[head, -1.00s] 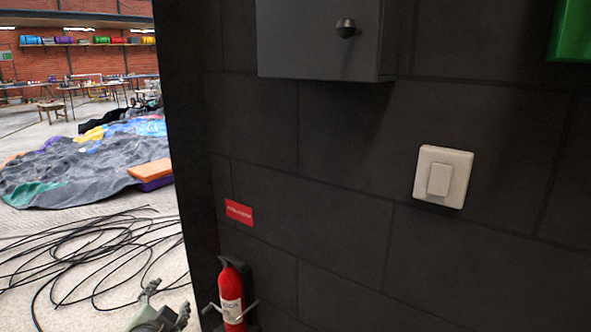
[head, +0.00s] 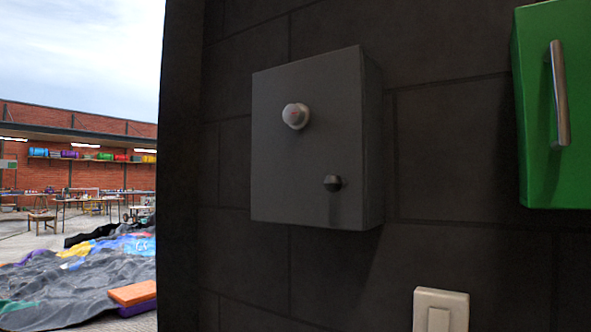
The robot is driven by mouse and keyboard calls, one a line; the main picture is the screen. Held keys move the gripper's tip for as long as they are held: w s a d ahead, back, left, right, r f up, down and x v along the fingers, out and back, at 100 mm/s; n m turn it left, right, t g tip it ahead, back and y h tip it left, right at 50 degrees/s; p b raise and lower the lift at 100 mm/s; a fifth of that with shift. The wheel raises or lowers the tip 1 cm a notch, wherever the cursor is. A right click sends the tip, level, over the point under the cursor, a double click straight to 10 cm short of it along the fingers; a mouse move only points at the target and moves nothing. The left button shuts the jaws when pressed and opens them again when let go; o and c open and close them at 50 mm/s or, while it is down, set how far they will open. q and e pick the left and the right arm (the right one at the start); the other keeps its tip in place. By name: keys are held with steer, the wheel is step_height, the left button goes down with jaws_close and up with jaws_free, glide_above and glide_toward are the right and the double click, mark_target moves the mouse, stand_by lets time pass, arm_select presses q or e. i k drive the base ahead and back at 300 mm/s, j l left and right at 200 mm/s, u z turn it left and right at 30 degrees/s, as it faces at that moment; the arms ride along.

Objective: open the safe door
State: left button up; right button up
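The safe is a dark grey box (head: 290,185) fixed to the black block wall in the middle of the head view. Its front door looks shut. A light grey round dial or knob (head: 295,116) sits on the upper middle of the door. A small dark round knob (head: 333,183) sits at the lower right of the door. Neither of my grippers is in the head view now, and nothing touches the safe.
A green cabinet (head: 540,110) with a metal bar handle hangs on the wall at right. A white switch (head: 441,309) is below. Orange and purple blocks (head: 133,293) and a deflated grey castle (head: 70,285) lie on the floor at left.

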mark_target(314, 175)
steer(key=k+j, duration=0.15)
steer(key=j, duration=0.25)
steer(key=k+j, duration=0.15)
steer(key=j, duration=0.25)
steer(key=k+j, duration=0.1)
steer(key=j, duration=0.25)
steer(key=j+z, duration=0.05)
